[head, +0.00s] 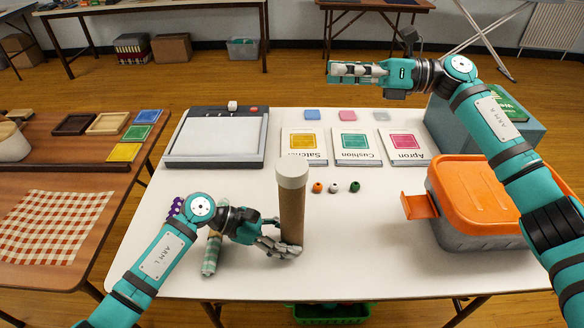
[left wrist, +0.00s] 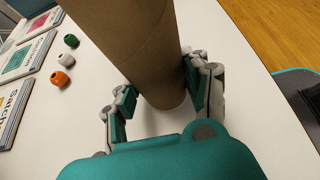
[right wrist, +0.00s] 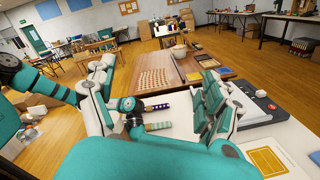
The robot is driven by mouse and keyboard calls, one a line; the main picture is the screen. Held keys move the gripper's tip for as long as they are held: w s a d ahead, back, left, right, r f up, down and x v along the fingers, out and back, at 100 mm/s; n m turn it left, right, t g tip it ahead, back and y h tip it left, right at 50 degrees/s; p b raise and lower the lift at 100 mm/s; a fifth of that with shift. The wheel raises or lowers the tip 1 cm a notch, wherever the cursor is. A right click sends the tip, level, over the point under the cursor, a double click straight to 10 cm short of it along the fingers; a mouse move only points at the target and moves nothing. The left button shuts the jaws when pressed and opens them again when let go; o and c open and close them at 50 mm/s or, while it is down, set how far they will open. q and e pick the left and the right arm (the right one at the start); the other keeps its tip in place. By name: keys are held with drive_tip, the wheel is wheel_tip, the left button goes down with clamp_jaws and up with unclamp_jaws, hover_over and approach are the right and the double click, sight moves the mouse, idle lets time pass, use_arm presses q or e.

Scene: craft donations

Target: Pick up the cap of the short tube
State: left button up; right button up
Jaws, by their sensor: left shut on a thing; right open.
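A brown cardboard tube (head: 291,215) stands upright on the white table, with a white cap (head: 292,172) on its top end. It is the only capped tube I see. My left gripper (head: 284,246) is shut on the tube near its base; in the left wrist view the fingers (left wrist: 165,95) sit on both sides of the brown tube wall (left wrist: 140,45). The cap is outside that view. My right gripper (head: 345,72) is open and empty, high above the table's back edge, up and right of the cap. Its spread fingers show in the right wrist view (right wrist: 155,98).
An orange-lidded grey box (head: 480,195) stands at the right. Three small beads (head: 334,188) lie right of the tube, before several pattern cards (head: 356,145). A green patterned roll (head: 212,252) lies partly behind my left arm. The white table (head: 400,260) is clear at front right.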

drive_tip(key=s+a+r+n+g+h, duration=0.1)
drive_tip(key=s+a+n+g+h, duration=0.25)
drive_tip(key=a+n, duration=0.2)
drive_tip(key=n+t+h, duration=0.2)
drive_tip(key=n+h, duration=0.9)
drive_tip(key=h, duration=0.4)
hover_over(292, 165)
drive_tip(key=shift+y, duration=0.25)
drive_tip(key=f, duration=0.7)
drive_tip(key=shift+a, duration=0.35)
drive_tip(key=shift+d+f, duration=0.15)
drive_tip(key=shift+f, duration=1.25)
drive_tip(key=shift+d+f, duration=0.15)
drive_tip(key=shift+f, duration=1.2)
drive_tip(key=shift+c, duration=0.3)
drive_tip(key=c, duration=0.8)
